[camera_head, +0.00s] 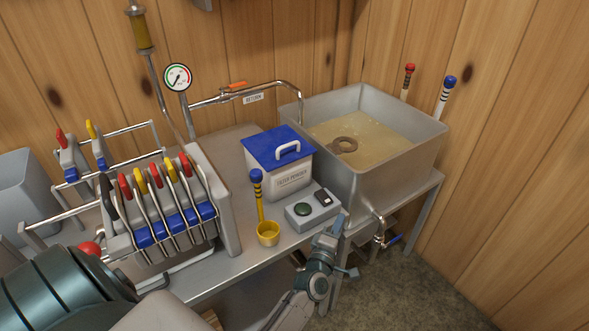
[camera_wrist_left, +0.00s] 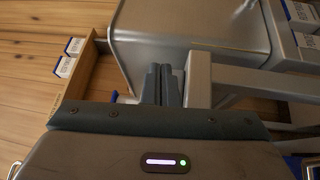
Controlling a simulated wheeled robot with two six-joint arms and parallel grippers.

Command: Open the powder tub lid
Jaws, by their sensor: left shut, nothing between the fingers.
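The powder tub (camera_head: 291,180) is a white box with a printed label, standing on the metal table. Its blue lid (camera_head: 270,146) with a white handle (camera_head: 288,149) sits on top and looks closed. My left gripper (camera_head: 339,222) is in front of the table's edge, right of and nearer than the tub, apart from it. Its two fingers show side by side and shut in the left wrist view (camera_wrist_left: 162,84), with nothing between them. The tub does not show clearly in the wrist view. My right gripper is not in view.
A small scale-like box (camera_head: 313,210) and a yellow scoop (camera_head: 267,232) stand in front of the tub. A lever press (camera_head: 165,215) is at left. A liquid-filled metal basin (camera_head: 405,150) is at right. A return pipe (camera_head: 250,89) runs behind the tub.

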